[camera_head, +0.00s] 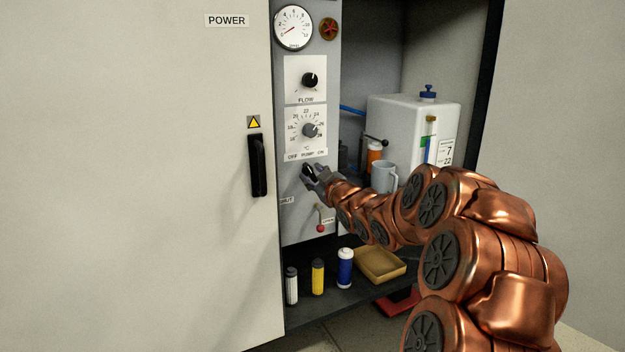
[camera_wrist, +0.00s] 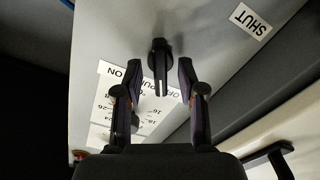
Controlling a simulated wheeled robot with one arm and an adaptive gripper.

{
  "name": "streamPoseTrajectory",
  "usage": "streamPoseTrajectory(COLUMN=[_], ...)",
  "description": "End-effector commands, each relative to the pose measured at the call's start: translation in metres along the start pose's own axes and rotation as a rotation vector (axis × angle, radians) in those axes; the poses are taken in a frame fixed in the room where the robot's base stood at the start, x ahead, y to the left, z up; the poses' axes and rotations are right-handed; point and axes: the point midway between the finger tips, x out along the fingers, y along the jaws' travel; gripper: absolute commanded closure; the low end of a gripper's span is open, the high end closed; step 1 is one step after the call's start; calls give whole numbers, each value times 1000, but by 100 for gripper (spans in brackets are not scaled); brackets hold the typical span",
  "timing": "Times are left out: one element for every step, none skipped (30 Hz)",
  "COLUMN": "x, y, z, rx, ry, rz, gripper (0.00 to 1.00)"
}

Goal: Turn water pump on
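The dark pump knob (camera_wrist: 158,65) sits on the grey panel beside the label strip reading OFF, PUMP, ON. In the wrist view its narrow handle points toward the label, nearer the OFF end than the ON end. My gripper (camera_wrist: 157,68) is open, with one finger on each side of the knob and a visible gap to each. I cannot tell whether the fingertips reach past the knob's front. In the head view my gripper (camera_head: 312,173) is at the panel just below the label strip (camera_head: 306,155) and partly covers the knob.
Above are the temperature dial (camera_head: 310,130), flow knob (camera_head: 310,80) and gauge (camera_head: 293,27). A red-tipped lever (camera_head: 320,227) is below. A grey mug (camera_head: 384,176) and white tank (camera_head: 410,130) stand right, near my arm.

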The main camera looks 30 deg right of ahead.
Motion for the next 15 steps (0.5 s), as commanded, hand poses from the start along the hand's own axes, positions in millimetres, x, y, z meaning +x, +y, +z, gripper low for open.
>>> streamPoseTrajectory(x=[2,3,4,5,5,5,5,5,5,5,5,5,5,5,5], y=[0,0,0,0,0,0,0,0,0,0,0,0,0,0,0], z=[0,0,0,0,0,0,0,0,0,0,0,0,0,0,0], rx=[0,0,0,0,0,0,0,0,0,0,0,0,0,0,0], ry=[1,1,1,1,1,1,1,1,1,1,1,1,0,0,1], rz=[0,0,0,0,0,0,0,0,0,0,0,0,-1,0,0], gripper=[60,60,60,60,60,60,60,60,60,60,60,60,64,67,71])
